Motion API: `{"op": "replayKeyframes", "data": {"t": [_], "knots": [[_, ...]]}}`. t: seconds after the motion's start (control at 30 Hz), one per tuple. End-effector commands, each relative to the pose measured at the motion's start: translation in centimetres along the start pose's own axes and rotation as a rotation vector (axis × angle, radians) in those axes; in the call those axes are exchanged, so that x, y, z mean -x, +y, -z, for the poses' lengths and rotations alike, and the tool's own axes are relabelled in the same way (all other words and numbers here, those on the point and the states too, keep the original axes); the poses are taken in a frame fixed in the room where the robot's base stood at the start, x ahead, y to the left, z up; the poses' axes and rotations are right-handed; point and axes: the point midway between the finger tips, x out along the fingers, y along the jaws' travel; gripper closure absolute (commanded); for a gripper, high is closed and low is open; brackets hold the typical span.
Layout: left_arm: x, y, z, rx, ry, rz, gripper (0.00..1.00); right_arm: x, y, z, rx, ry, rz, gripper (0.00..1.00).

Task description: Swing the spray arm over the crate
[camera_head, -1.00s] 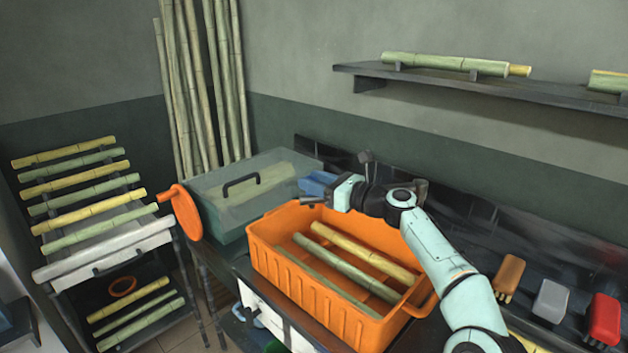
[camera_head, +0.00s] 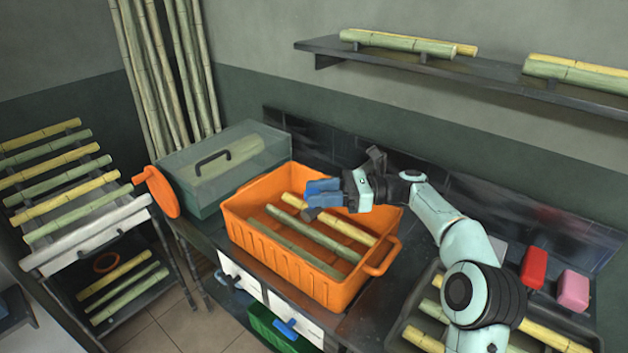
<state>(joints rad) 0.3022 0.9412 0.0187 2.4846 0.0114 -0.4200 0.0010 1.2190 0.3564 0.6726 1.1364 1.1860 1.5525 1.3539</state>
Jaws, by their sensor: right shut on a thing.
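The orange crate (camera_head: 285,268) stands on the dark bench and holds several lengths of cane (camera_head: 312,238). My right gripper (camera_head: 322,192), with blue fingers, is above the crate's back half, its arm coming in from the right. It is shut on a dark bar, which I take to be the spray arm (camera_head: 312,214); a short dark end shows just below the fingers, over the crate. The rest of the bar is hidden by my gripper and wrist. My left gripper is not in view.
A clear-lidded box (camera_head: 225,165) with an orange disc (camera_head: 162,192) at its side stands left of the crate. A cane rack (camera_head: 85,235) is at the far left. Red (camera_head: 534,267) and pink (camera_head: 573,290) blocks lie at the right. A wall shelf (camera_head: 480,68) holds cane.

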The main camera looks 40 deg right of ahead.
Motion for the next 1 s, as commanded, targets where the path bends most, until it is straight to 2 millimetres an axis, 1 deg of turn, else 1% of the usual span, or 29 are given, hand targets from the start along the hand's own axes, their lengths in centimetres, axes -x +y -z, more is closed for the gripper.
{"op": "replayKeyframes", "data": {"t": [0.03, 0.47, 0.5, 0.53, 0.57, 0.87, 0.97, 1.0], "knots": [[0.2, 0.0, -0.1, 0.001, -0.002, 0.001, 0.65, 0.0, 0.1, -0.3, 0.002, -0.004, -0.006, 1.00], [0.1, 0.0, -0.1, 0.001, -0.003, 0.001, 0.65, 0.1, 0.2, 0.0, 0.001, -0.002, -0.011, 1.00], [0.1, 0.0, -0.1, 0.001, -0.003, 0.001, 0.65, 0.1, 0.2, 0.0, 0.001, -0.002, -0.011, 0.47], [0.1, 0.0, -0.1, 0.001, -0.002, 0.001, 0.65, 0.1, 0.2, 0.0, 0.001, -0.002, -0.011, 0.38], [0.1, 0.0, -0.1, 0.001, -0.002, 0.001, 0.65, 0.1, 0.2, 0.0, 0.001, -0.002, -0.010, 0.36], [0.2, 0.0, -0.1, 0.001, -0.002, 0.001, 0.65, 0.3, 0.1, 0.1, -0.001, 0.000, -0.008, 0.36], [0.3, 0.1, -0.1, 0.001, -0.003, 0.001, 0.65, 1.1, 0.1, 0.0, -0.001, 0.000, -0.007, 0.36], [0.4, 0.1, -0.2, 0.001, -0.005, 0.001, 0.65, 1.6, 0.1, 0.0, -0.001, 0.000, -0.006, 0.36]]}}
